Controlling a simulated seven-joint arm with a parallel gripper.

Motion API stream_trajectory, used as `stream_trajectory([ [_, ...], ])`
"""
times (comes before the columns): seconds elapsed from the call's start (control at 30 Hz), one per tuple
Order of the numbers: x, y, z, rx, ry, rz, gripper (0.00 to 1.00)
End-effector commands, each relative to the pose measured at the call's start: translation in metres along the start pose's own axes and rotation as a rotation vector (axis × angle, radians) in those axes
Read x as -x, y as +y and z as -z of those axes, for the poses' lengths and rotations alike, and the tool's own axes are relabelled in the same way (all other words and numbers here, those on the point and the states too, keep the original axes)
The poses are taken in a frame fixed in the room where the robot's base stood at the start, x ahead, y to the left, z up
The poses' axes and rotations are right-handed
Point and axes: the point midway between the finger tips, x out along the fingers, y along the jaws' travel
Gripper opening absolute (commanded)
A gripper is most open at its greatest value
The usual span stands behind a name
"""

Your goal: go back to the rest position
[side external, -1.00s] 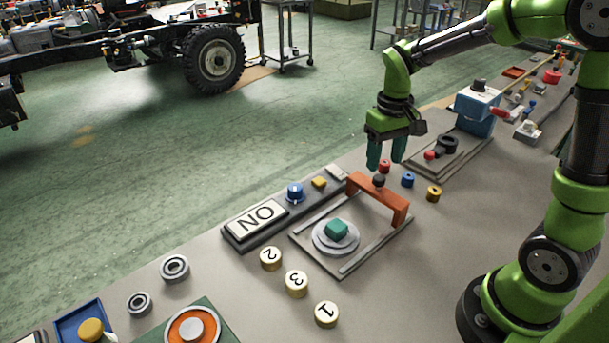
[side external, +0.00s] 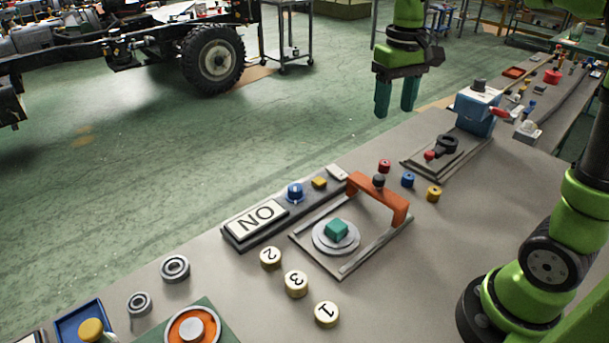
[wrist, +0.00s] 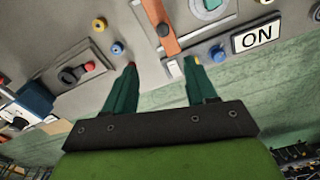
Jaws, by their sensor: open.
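My gripper (side external: 396,97) has green fingers and hangs in the air above the back edge of the bench, well clear of everything on it. In the wrist view my gripper (wrist: 160,82) shows its two fingers spread apart, with nothing between them. The upper part of my arm runs out of the top of the side view.
Below stand an orange bridge (side external: 402,207) over a plate with a teal block (side external: 336,230), an ON sign (side external: 256,219), small red (side external: 384,165), blue (side external: 408,179) and yellow (side external: 433,193) knobs, numbered discs (side external: 296,283) and a blue machine (side external: 474,112). The air around my gripper is free.

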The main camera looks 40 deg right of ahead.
Motion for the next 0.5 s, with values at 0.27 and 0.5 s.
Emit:
stream_trajectory([
  [0.27, -0.018, -0.008, -0.007, -0.04, 0.086, 0.04, 0.56],
  [0.5, -0.024, -0.036, -0.063, -0.087, 0.309, 0.195, 0.56],
])
